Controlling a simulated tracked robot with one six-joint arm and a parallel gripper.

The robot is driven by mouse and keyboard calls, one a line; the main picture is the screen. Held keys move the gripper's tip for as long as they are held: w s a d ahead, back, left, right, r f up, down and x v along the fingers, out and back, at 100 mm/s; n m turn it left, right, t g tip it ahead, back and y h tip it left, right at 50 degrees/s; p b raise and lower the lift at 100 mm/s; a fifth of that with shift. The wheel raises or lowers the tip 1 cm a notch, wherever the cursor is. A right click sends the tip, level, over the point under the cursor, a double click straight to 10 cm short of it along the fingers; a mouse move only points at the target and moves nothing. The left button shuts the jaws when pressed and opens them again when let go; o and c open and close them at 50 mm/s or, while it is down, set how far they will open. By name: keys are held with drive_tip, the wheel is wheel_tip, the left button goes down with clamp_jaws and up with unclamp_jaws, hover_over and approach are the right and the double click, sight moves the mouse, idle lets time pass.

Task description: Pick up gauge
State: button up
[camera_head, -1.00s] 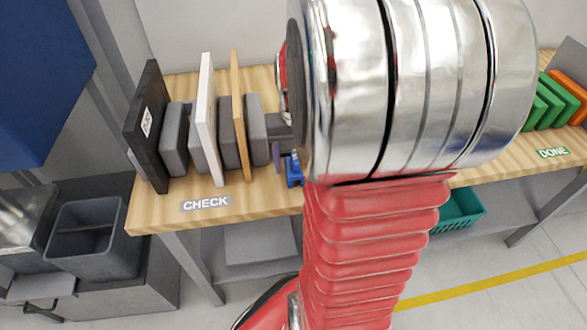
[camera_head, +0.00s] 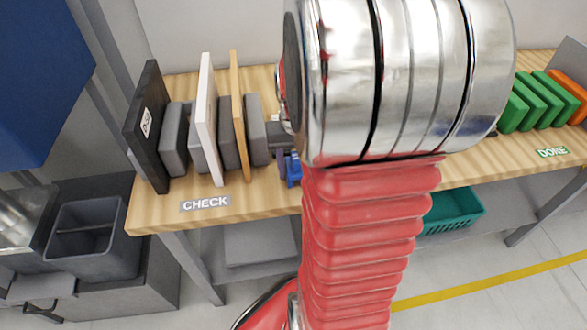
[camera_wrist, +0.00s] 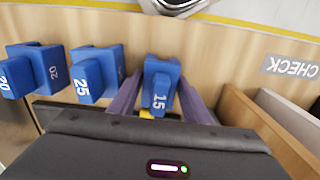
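In the wrist view, a blue gauge marked 15 (camera_wrist: 160,84) stands on the wooden bench between the two purple fingers of my gripper (camera_wrist: 161,90). The fingers flank it, one on each side, and look open. Whether either finger touches it I cannot tell. A blue gauge marked 25 (camera_wrist: 97,75) stands to its left in the wrist view. Another blue gauge marked 20 (camera_wrist: 40,68) is farther left. In the head view, only a little of a blue gauge (camera_head: 293,168) shows beside a purple finger. My arm hides the rest.
A rack of upright panels, including a white panel (camera_head: 208,120) and a black panel (camera_head: 147,125), stands behind the CHECK label (camera_head: 206,203). Green panels (camera_head: 532,100) stand at the right near the DONE label (camera_head: 552,152). A teal basket (camera_head: 452,212) sits below the bench.

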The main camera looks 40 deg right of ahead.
drive_tip(key=c, duration=0.8)
wheel_tip(320, 180, up, 10)
drive_tip(key=shift+r, duration=0.1)
idle(0.3)
idle(0.4)
